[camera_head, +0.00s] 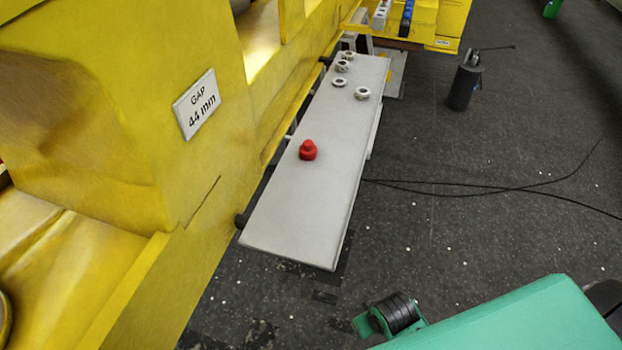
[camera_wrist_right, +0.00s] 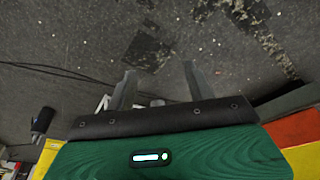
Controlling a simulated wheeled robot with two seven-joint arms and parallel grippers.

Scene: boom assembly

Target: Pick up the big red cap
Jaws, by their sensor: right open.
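The big red cap (camera_head: 308,150) stands upright on the long light-grey plank (camera_head: 290,205), near its left edge and around mid-length. It is a wide round base with a narrower knob on top. No gripper touches it. My right gripper (camera_wrist_right: 158,72) shows in the right wrist view, its two grey fingers apart with nothing between them. Behind the fingers is dark floor, and the cap is not visible there. My left gripper is not in view.
Several metal rings (camera_head: 362,93) lie at the plank's far end. A large yellow machine (camera_head: 125,110) with a "GAP 44 mm" sign (camera_head: 196,103) borders the plank's left side.

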